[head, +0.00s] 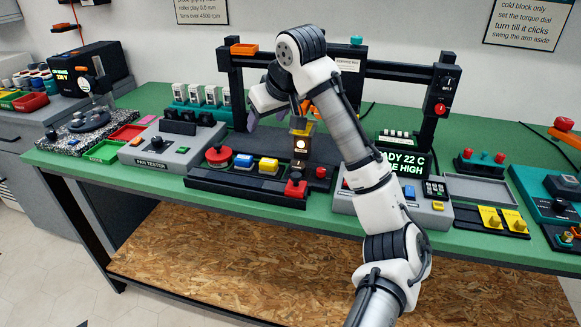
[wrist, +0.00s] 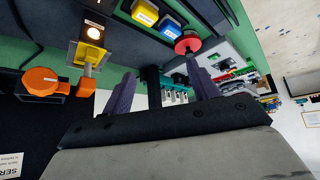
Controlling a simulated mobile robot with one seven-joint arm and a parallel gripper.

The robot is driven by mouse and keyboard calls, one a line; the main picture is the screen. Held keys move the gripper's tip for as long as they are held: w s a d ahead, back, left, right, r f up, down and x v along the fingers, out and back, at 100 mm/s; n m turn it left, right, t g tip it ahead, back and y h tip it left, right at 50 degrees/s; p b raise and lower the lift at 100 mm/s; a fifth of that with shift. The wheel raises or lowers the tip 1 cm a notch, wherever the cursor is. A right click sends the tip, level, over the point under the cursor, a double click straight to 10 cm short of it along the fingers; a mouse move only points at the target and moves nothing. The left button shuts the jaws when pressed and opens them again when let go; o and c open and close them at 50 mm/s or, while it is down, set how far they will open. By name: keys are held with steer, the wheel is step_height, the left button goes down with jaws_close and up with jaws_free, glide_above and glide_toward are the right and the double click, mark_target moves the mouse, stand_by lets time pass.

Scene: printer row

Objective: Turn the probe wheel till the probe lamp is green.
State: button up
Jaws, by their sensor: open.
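An orange wheel (wrist: 42,82), seemingly the probe wheel, shows at the left of the wrist view. In the head view part of the orange wheel (head: 306,106) shows behind my arm. The lamp (wrist: 93,29) glows warm white to amber, not green. My gripper (wrist: 160,88) is open and empty, its purple fingers apart. In the head view my gripper (head: 254,122) is left of the wheel and not touching it; the arm hides part of it.
A black frame (head: 237,90) with a crossbeam stands around this spot. A red mushroom button (head: 219,155), blue and yellow buttons and a red knob (head: 295,188) line the front panel. A fan tester (head: 160,155) stands left. A grey box with a display (head: 405,165) stands right.

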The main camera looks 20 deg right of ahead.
mark_target(298, 166)
steer(key=s+d+m+g+h, duration=0.1)
steer(key=s+d+m+g, duration=0.1)
steer(key=s+d, duration=0.5)
steer(key=x, duration=0.5)
steer(key=b+x, duration=0.1)
steer(key=x, duration=0.3)
steer(key=d+x, duration=0.1)
steer(key=x, duration=0.4)
steer(key=shift+w+f+b, duration=0.2)
steer(key=shift+w+b, duration=0.1)
steer(key=shift+w, duration=0.05)
steer(key=shift+d, duration=0.1)
steer(key=c, duration=1)
